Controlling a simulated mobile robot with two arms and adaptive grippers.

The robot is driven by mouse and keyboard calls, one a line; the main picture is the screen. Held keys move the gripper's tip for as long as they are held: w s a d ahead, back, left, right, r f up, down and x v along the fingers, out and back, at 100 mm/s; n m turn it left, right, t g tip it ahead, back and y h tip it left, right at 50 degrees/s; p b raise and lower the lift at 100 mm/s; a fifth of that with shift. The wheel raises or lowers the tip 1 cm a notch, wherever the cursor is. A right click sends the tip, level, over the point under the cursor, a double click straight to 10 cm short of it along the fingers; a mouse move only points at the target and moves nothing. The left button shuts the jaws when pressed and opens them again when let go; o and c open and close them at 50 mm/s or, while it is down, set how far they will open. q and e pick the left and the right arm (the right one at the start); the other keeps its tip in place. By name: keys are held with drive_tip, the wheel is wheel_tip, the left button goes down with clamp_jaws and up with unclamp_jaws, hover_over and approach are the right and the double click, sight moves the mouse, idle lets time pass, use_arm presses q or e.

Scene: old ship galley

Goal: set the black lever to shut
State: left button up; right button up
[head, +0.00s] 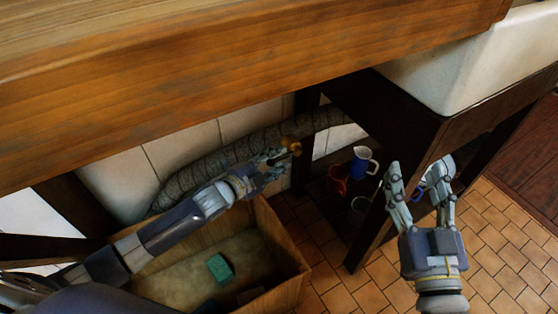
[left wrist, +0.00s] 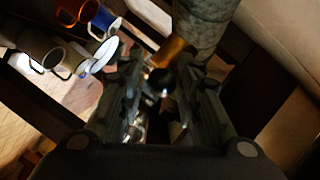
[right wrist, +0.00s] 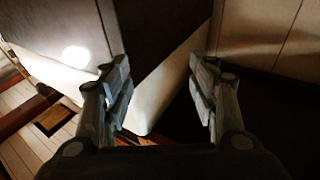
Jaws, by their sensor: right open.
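A brass valve (head: 291,146) sits on the wrapped pipe under the counter. It also shows in the left wrist view (left wrist: 172,50), just beyond the fingertips. My left gripper (head: 272,160) is right at the valve. In the left wrist view its fingers (left wrist: 160,75) stand apart, with a dark shape between them that may be the black lever. Shadow hides whether they touch it, and the lever's setting is not clear. My right gripper (head: 420,178) is open and empty, in front of the white sink's leg, away from the valve. It also shows in the right wrist view (right wrist: 162,85).
The wrapped pipe (head: 225,150) runs along the tiled wall. A wooden crate (head: 283,245) with a green block (head: 220,268) stands below my left arm. Several mugs, one blue and white (head: 362,163), are right of the valve. The counter (head: 200,75) overhangs; the white sink (head: 470,65) stands right.

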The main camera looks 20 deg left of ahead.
use_arm(q)
drive_tip(key=shift+w+d+f, duration=0.1)
drive_tip(key=shift+w+d, duration=0.2)
drive_tip(key=shift+w, duration=0.2)
use_arm(e)
drive_tip(key=shift+s+r+t, duration=0.15)
drive_tip(key=shift+r+t, duration=0.35)
drive_tip(key=shift+r, duration=0.45)
use_arm(q)
clamp_jaws()
